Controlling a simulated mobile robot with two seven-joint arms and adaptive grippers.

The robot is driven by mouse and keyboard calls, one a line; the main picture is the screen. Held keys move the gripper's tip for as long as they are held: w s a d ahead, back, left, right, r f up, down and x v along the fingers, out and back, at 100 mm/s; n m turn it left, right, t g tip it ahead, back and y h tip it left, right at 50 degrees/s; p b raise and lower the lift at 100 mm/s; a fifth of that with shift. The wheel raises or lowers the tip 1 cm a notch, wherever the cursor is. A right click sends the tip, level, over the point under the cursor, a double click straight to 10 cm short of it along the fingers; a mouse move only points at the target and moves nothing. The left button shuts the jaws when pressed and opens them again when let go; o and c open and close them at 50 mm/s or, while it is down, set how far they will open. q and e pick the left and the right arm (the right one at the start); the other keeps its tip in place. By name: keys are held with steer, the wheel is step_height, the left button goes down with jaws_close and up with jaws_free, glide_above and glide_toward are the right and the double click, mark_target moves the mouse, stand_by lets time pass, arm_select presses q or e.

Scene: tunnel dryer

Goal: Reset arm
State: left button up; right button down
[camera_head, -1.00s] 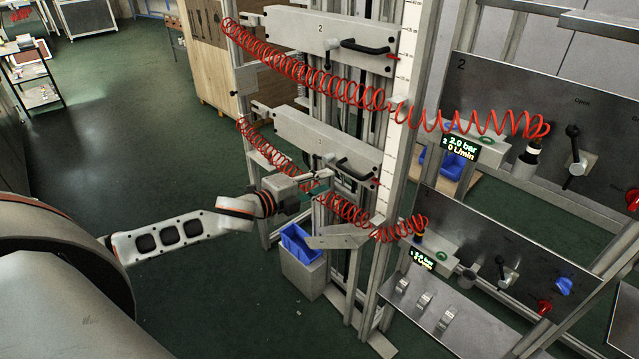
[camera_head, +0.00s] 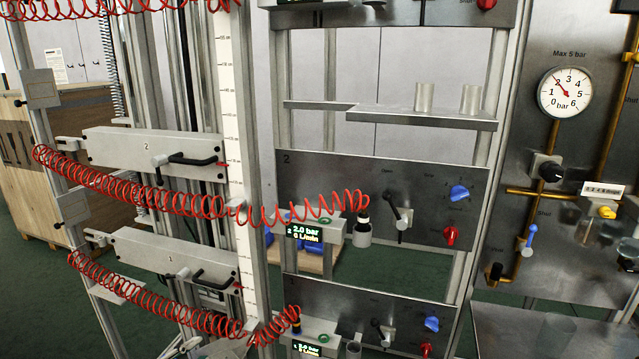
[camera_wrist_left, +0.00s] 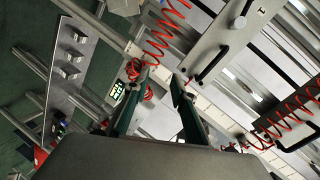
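My left gripper (camera_wrist_left: 158,80) shows in the left wrist view, its two dark green-tipped fingers apart with nothing between them. It points towards the rig with the red coiled hoses (camera_wrist_left: 165,40). A plate with a black handle (camera_wrist_left: 213,64) is to the right of the fingers. In the head view the left arm is not clearly seen. My right gripper is in neither view.
Plate 2 (camera_head: 140,147) and plate 1 (camera_head: 150,246) carry black handles. Red hoses (camera_head: 110,195) run across to the valve panel (camera_head: 335,180). A pressure gauge (camera_head: 565,92) is on the right panel. Glasses (camera_head: 424,98) stand on a shelf (camera_head: 420,119).

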arm_select(q)
steer(key=s+d+f+n+g, duration=0.1)
steer(key=s+d+f+n, duration=0.1)
steer(key=s+f+n, duration=0.2)
steer(key=s+d+f+n+g+y, duration=0.1)
steer(key=s+d+f+n, duration=0.2)
steer(key=s+f, duration=0.6)
steer(key=s+d+f+n+g+y, duration=0.1)
steer(key=s+d+f+n, duration=0.2)
steer(key=s+f+n, duration=0.3)
steer(key=s+f, duration=0.1)
steer(key=s, duration=0.3)
steer(key=shift+s+g, duration=0.2)
steer(key=shift+g, duration=0.1)
